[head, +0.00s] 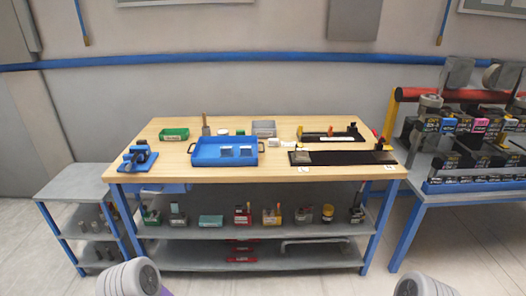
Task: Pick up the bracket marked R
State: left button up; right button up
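A blue tray (198,161) stands on the wooden workbench, left of its middle. Two small light pieces (227,151) and (246,151) sit side by side in it; they may be brackets, but no letter is readable. Small white labels (304,169) and (389,167) lie by the bench's front edge at the right, their marks too small to read. I cannot tell which thing is the bracket marked R. Only rounded grey parts of my arms show at the bottom edge; neither gripper is in view.
On the workbench (170,172), a blue vise (138,157) stands at the left, a green bin (174,134) and grey bin (264,128) behind. Two dark track-like fixtures (345,158) and (325,136) lie right. Shelves below hold several small items. A loaded side table (460,190) stands right.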

aim_at(245, 151)
jog(key=z, duration=0.5)
jog(key=i, duration=1.2)
jog(key=u, duration=0.05)
